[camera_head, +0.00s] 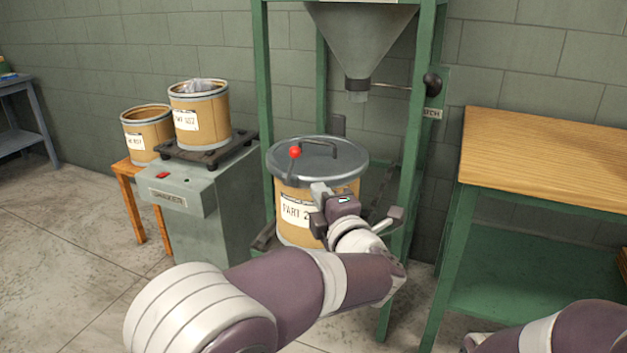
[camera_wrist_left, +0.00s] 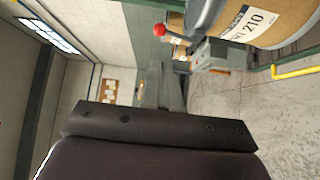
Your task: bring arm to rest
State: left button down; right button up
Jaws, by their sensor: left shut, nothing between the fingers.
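My left arm reaches in from the lower left in the head view. Its gripper (camera_head: 320,192) is shut and empty, in front of the lidded drum (camera_head: 295,225) labelled PART 2-something. Whether it touches the drum cannot be told from the head view. In the left wrist view the closed fingers (camera_wrist_left: 160,85) point away over the floor, with nothing between them. The drum, with its label ending in 210, shows at the upper right of the wrist view (camera_wrist_left: 285,20). Part of my right arm shows at the lower right of the head view; its gripper is out of sight.
The drum stands inside a green frame (camera_head: 264,90) under a grey hopper (camera_head: 360,40). A red-knobbed lever (camera_head: 295,153) rises by the drum. A grey shaker machine (camera_head: 215,205) stands left, a wood-topped bench (camera_head: 545,155) right. A yellow rail (camera_wrist_left: 297,67) shows in the wrist view.

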pick_arm(q)
jog(key=shift+s+f, duration=0.15)
jog(key=shift+s, duration=0.05)
jog(key=shift+s+d, duration=0.1)
